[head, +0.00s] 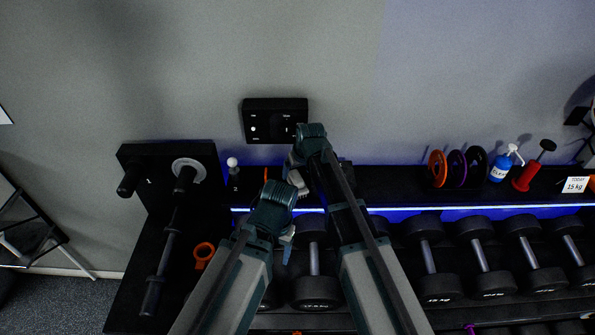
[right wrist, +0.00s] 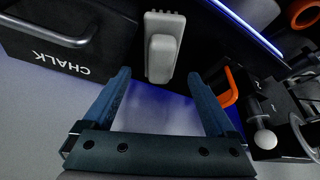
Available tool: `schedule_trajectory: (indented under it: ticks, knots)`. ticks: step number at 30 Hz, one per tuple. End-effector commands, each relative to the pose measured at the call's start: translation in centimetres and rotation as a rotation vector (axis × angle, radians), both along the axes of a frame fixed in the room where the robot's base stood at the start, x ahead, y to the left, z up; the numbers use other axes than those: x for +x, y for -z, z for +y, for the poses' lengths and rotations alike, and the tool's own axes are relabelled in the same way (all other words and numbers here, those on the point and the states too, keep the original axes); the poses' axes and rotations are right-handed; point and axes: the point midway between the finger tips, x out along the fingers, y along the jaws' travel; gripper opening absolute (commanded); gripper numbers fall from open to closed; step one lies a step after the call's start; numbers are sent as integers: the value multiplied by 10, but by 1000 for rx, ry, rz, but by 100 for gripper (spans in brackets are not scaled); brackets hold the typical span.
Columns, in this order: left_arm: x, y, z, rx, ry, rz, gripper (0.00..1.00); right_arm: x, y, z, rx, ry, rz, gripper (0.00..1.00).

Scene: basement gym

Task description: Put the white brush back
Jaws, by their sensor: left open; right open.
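The white brush (head: 302,186) lies on the black shelf behind the blue light strip, partly hidden by my right gripper in the head view. In the right wrist view the brush (right wrist: 163,52) shows whole, with its short bristle edge at the top. My right gripper (right wrist: 160,90) is open, its two blue fingers on either side of the brush's near end; I cannot tell whether they touch it. In the head view my right gripper (head: 297,165) is over the shelf. My left gripper (head: 276,222) is lower, in front of the shelf, open and empty.
A black CHALK box (right wrist: 70,40) stands beside the brush. An orange hook-shaped thing (right wrist: 231,87) and a white ball-topped item (right wrist: 265,139) are on its other side. A black panel (head: 275,120) is on the wall. Dumbbells (head: 428,257) fill the rack below.

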Motion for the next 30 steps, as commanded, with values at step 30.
schedule_trajectory:
  ticks: [30]
  knots:
    - [-1, -115, 0, -1, -24, 2, 67, -38, -115, -16, 0, 0, 0, 92]
